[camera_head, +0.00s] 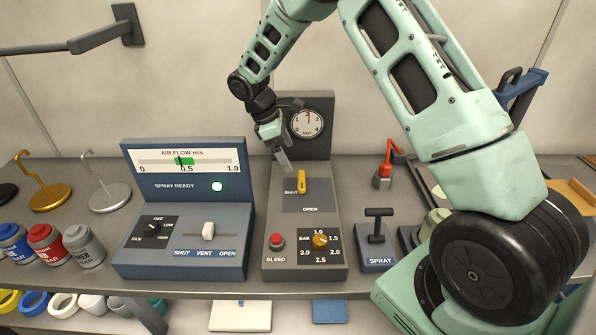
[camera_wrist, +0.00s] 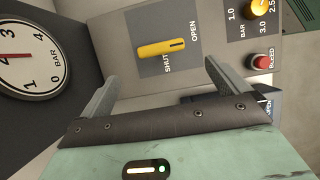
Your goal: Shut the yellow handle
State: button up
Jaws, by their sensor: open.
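The yellow handle (camera_head: 302,183) is a short bar on the sloping face of the grey panel (camera_head: 278,222). It lies lengthwise in line with the word OPEN below it, with SHUT at its left side. In the wrist view the handle (camera_wrist: 160,48) lies across the picture, with OPEN off its right end and SHUT beneath it. My gripper (camera_head: 284,163) is just above and left of the handle. In the wrist view its two fingers (camera_wrist: 161,72) are spread and empty, apart from the handle, which shows beyond the gap between them.
A round pressure gauge (camera_head: 308,123) stands behind the handle on an upright panel. A red bleed button (camera_head: 277,241) and a yellow bar knob (camera_head: 320,241) sit in front. A blue air flow console (camera_head: 185,252) is at the left, a spray lever (camera_head: 377,235) at the right.

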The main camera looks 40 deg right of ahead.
aim_at(302, 179)
jog(key=p+x, duration=0.2)
jog(key=x, duration=0.7)
jog(key=shift+s+d+f+p, duration=0.1)
jog(key=shift+f+p, duration=0.1)
jog(key=shift+p, duration=0.1)
jog(key=c, duration=0.9)
